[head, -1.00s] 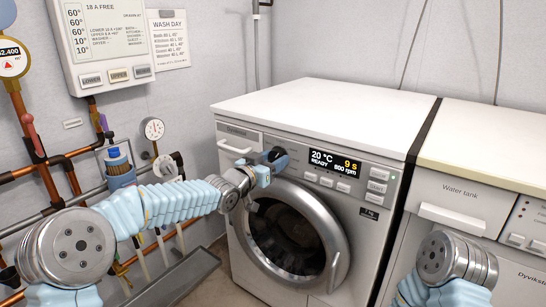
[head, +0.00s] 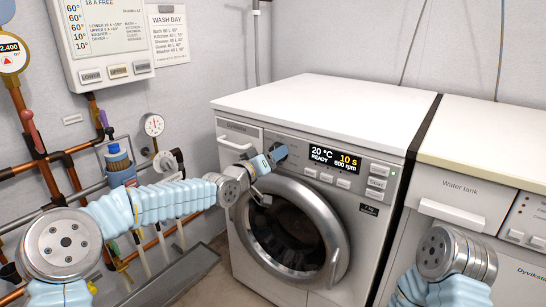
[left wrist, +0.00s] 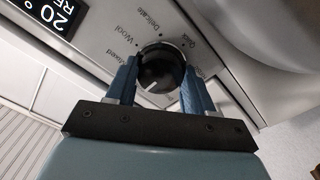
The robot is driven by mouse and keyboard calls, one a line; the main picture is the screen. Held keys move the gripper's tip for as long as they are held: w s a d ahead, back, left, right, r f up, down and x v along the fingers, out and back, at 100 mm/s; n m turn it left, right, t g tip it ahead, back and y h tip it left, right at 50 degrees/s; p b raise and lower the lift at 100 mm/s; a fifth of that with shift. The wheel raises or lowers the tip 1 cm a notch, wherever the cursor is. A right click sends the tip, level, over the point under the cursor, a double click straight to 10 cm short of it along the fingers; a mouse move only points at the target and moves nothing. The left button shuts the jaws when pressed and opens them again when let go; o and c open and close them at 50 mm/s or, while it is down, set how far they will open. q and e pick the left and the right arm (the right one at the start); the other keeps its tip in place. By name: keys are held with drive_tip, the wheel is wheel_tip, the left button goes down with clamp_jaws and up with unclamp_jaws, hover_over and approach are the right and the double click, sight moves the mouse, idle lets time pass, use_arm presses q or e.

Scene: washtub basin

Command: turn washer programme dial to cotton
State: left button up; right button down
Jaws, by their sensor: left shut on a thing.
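The washer (head: 300,200) is white with a round glass door. Its programme dial (left wrist: 158,68) is dark and round with a pale pointer line, and sits between my left fingers in the left wrist view. My left gripper (head: 277,153) is shut on the dial; the fingers (left wrist: 157,80) touch its two sides. The display (head: 335,159) reads 20 °C, READY, 10 s, 800 rpm. My right gripper is out of view; only its arm shows at the lower right.
Several buttons (head: 327,178) lie under the display. The detergent drawer (head: 237,143) is left of the dial, near my left wrist. A dryer (head: 470,200) with a water tank drawer stands at the right. Pipes and gauges (head: 154,125) line the left wall.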

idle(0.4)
use_arm(q)
drive_tip(key=o, duration=1)
drive_tip(key=shift+o, duration=0.2)
drive_tip(key=b+v, duration=0.1)
drive_tip(key=v, duration=1.2)
drive_tip(key=shift+s+a, duration=0.25)
drive_tip(key=shift+s, duration=0.1)
drive_tip(key=shift+f, duration=0.1)
drive_tip(key=s+f+n+g+y, duration=0.1)
drive_tip(key=s+f+g+y, duration=0.2)
drive_tip(key=f, duration=1.2)
drive_tip(key=s+f+n+g+y, duration=0.1)
drive_tip(key=s+f+g, duration=0.3)
drive_tip(key=f, duration=1.1)
drive_tip(key=s+a+f+g+y, duration=0.1)
drive_tip(key=s+a+f+g, duration=0.1)
drive_tip(key=s+f, duration=0.7)
drive_tip(key=s+a+f+g+y+p, duration=0.1)
drive_tip(key=s+f+g, duration=0.3)
drive_tip(key=s+f, duration=0.5)
drive_tip(key=s+a, duration=0.1)
drive_tip(key=s, duration=0.4)
drive_tip(key=shift+s+f+g+y, duration=0.2)
drive_tip(key=shift+f+g+y, duration=0.1)
drive_tip(key=shift+g, duration=0.1)
